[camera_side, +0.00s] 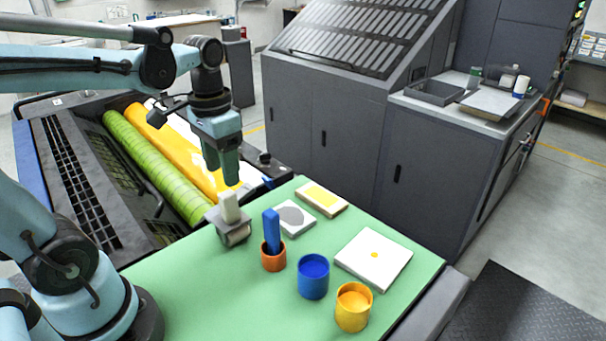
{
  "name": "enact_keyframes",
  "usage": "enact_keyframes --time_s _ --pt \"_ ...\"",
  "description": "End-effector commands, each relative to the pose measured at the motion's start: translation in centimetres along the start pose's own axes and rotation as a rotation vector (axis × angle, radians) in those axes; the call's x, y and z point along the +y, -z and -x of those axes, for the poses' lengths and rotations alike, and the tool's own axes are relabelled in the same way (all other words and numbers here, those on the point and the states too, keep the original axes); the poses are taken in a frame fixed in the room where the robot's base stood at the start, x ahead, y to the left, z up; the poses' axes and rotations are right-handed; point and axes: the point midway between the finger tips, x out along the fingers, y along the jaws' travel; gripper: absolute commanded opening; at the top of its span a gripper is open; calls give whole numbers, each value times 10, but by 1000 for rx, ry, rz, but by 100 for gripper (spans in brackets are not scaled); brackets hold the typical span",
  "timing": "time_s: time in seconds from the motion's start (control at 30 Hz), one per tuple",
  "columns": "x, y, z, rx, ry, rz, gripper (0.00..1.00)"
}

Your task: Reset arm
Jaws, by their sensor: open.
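My gripper (225,170) hangs pointing down from my blue arm, above the left back part of the green table (210,300). It is open and I see nothing held in it. Below it, a grey roller tool with a pale handle (231,222) stands at the table's left back edge; in the picture the fingertips are just above that handle. I cannot tell the exact gap in depth.
An orange cup (273,262) holds a blue-handled tool (271,228). Green and yellow rollers (160,170) lie behind. The table's front is clear.

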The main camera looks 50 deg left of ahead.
Motion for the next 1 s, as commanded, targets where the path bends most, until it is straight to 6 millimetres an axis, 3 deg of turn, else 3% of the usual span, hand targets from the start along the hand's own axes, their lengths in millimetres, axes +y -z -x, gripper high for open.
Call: enact_keyframes --time_s 0.6,1.0 --pt "0 1 -74 0 0 0 58" --pt "0 0 -96 1 0 0 58"
